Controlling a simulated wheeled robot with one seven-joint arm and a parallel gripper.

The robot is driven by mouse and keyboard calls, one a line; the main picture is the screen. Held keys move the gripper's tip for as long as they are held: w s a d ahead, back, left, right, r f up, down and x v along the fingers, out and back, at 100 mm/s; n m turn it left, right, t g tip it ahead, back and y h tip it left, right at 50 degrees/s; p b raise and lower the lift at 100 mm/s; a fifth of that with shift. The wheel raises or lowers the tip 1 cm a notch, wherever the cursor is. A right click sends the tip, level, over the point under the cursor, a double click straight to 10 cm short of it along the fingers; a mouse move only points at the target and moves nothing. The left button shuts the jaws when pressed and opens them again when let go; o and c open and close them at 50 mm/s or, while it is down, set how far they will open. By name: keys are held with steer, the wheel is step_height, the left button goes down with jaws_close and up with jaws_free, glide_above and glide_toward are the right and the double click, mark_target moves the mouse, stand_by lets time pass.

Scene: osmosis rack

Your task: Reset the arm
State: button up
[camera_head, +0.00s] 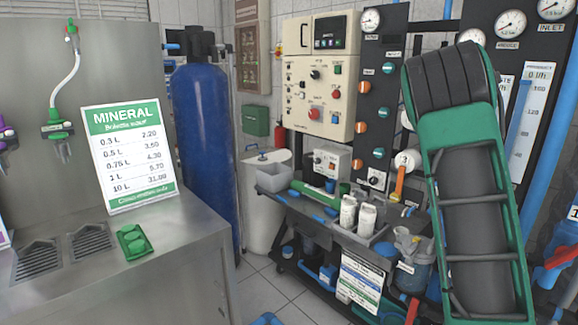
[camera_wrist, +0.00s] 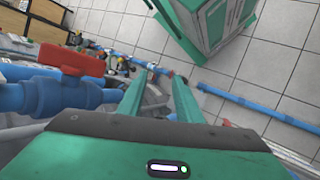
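My arm (camera_head: 470,180), green and black, rises at the right of the head view, in front of the rack. Its gripper end is not visible in that view. In the wrist view my gripper (camera_wrist: 160,84) shows two green fingers with a gap between them and nothing held. The fingers point over a tiled floor with blue pipes on it. A blue valve with a red handle (camera_wrist: 68,60) is close to the left of the fingers. I cannot tell whether it touches the gripper.
A steel counter (camera_head: 190,250) with a mineral price sign (camera_head: 127,155) stands at left. A blue tank (camera_head: 200,130) is behind it. A cart (camera_head: 320,225) with bottles and tools stands below the control box (camera_head: 318,85) and gauges. Some tiled floor (camera_head: 258,292) is clear.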

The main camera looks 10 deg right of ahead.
steer(key=s+a+n+t, duration=0.2)
steer(key=s+a, duration=0.4)
steer(key=a, duration=0.3)
steer(key=s+a+f+n+t, duration=0.1)
steer(key=s+a+n+t, duration=0.1)
steer(key=s+a+t, duration=0.3)
steer(key=s+a, duration=0.1)
steer(key=a, duration=0.3)
steer(key=shift+a, duration=0.35)
steer(key=shift+f, duration=0.1)
